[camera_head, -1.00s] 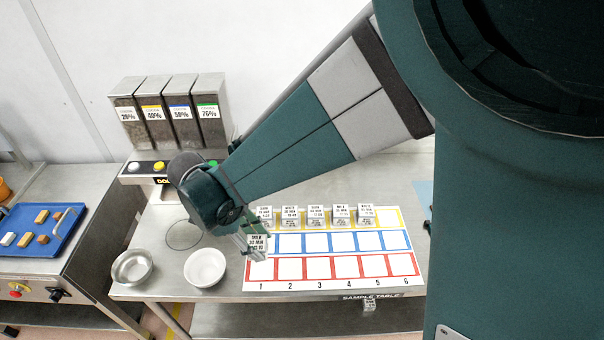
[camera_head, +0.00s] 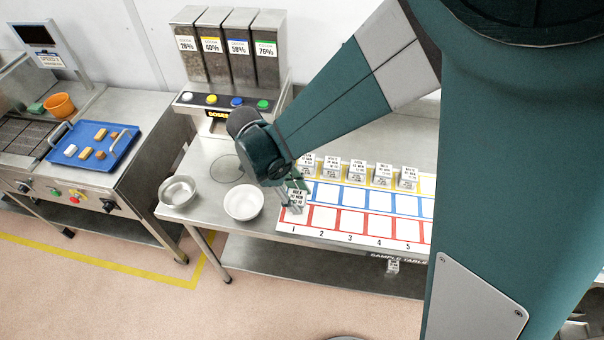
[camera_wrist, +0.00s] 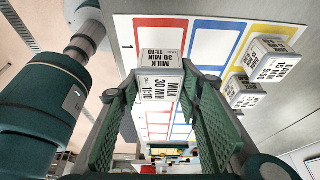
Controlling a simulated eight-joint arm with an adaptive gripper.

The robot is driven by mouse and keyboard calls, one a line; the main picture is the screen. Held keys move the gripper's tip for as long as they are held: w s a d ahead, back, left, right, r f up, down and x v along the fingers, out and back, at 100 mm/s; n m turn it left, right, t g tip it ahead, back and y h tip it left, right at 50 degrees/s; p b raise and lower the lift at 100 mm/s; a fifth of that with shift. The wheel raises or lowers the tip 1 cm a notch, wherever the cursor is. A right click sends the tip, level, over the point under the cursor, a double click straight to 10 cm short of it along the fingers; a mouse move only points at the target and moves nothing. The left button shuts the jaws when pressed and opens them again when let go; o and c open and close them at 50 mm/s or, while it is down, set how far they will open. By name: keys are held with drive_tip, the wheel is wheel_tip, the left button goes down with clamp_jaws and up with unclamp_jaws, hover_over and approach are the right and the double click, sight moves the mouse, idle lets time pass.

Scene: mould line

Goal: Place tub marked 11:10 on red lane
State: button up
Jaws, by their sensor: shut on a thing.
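The tub (camera_wrist: 158,88) marked MILK 30 MIN 11:10 is a small pale block with black print. My gripper (camera_wrist: 152,95) is shut on it, one green finger on each side. In the head view the tub (camera_head: 297,199) is at the board's left end, in front of my gripper (camera_head: 292,192), around the first blue and red cells. I cannot tell whether it touches the board. The red lane (camera_head: 351,222) is the front row of red-outlined cells, numbered from 1. Its first cell (camera_wrist: 162,38) shows bare beside the tub in the wrist view.
Several other marked tubs (camera_head: 358,170) stand on the yellow lane at the back. A white bowl (camera_head: 243,202) and a metal bowl (camera_head: 178,191) stand left of the board. The dispenser (camera_head: 228,60) stands behind. The other visible red and blue cells are empty.

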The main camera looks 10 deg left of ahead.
drive_tip(key=shift+f, duration=2.05)
drive_tip(key=shift+f+b, duration=0.15)
drive_tip(key=shift+b, duration=0.15)
drive_tip(key=o, duration=1)
drive_tip(key=shift+c, duration=0.2)
drive_tip(key=shift+r, duration=0.25)
drive_tip(key=v, duration=1.2)
drive_tip(key=shift+p, duration=0.4)
